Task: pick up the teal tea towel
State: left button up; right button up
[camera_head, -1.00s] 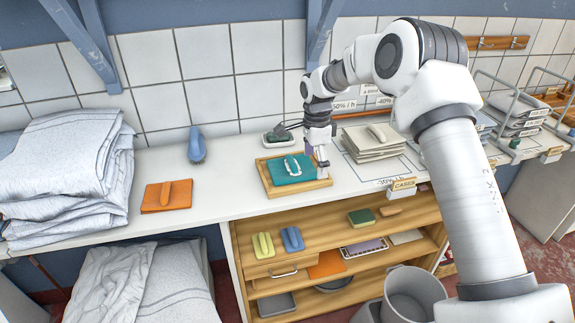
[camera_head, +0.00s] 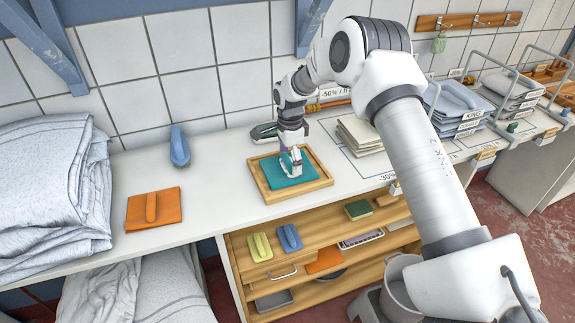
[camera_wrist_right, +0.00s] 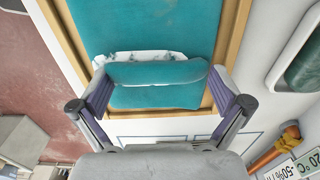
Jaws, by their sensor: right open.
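The teal tea towel (camera_head: 283,181) lies folded in a shallow wooden tray (camera_head: 300,194) on the white counter. In the right wrist view the towel (camera_wrist_right: 145,25) has a raised teal ridge across it, with a whitish patch behind the ridge. My right gripper (camera_head: 293,165) is above the towel, pointing down. In the right wrist view its open fingers (camera_wrist_right: 160,73) stand at either end of the ridge, with the ridge between them. I cannot tell whether they touch the cloth. My left gripper is not in view.
An orange folded cloth (camera_head: 153,209) and a blue brush-like object (camera_head: 179,147) stand left of the tray. A pile of grey-white linen (camera_head: 50,195) fills the far left. Beige folded cloths (camera_head: 359,136) lie right of the tray. Shelves with cloths are below.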

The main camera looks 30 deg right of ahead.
jog(key=shift+s+r, duration=0.2)
jog(key=shift+r, duration=0.05)
jog(key=c, duration=0.9)
